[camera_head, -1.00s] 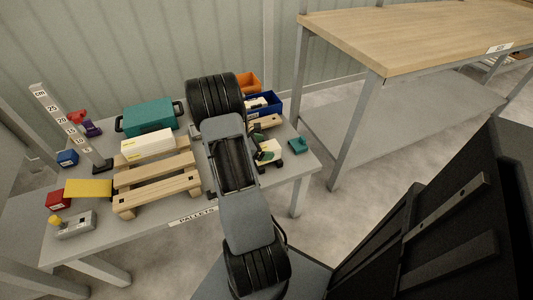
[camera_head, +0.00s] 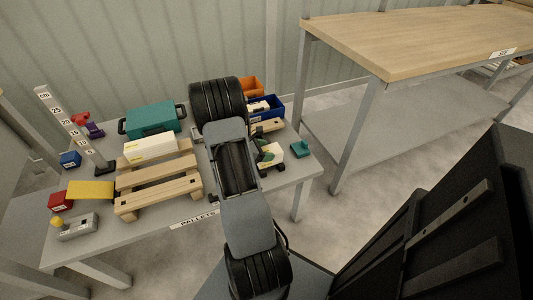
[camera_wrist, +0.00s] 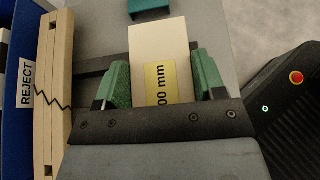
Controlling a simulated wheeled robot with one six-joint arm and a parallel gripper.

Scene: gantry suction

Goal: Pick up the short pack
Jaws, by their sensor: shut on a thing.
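The short pack (camera_wrist: 158,48) is a cream block with a yellow label ending in "00 mm" in the wrist view. My gripper (camera_wrist: 163,78) is shut on it, with a green finger pad against each side. In the head view the pack (camera_head: 273,151) shows in part beside my gripper (camera_head: 266,156), at the right side of the table; my arm hides some of it. I cannot tell whether the pack touches the tabletop. A longer cream pack (camera_head: 150,146) lies on the wooden pallet (camera_head: 160,187) to the left.
A blue bin (camera_wrist: 17,130) marked REJECT and a cracked wooden piece (camera_wrist: 52,95) are left of my gripper. A teal block (camera_head: 300,149) lies near the right edge. A teal case (camera_head: 150,119), orange bin (camera_head: 250,86) and height gauge (camera_head: 70,130) stand farther back.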

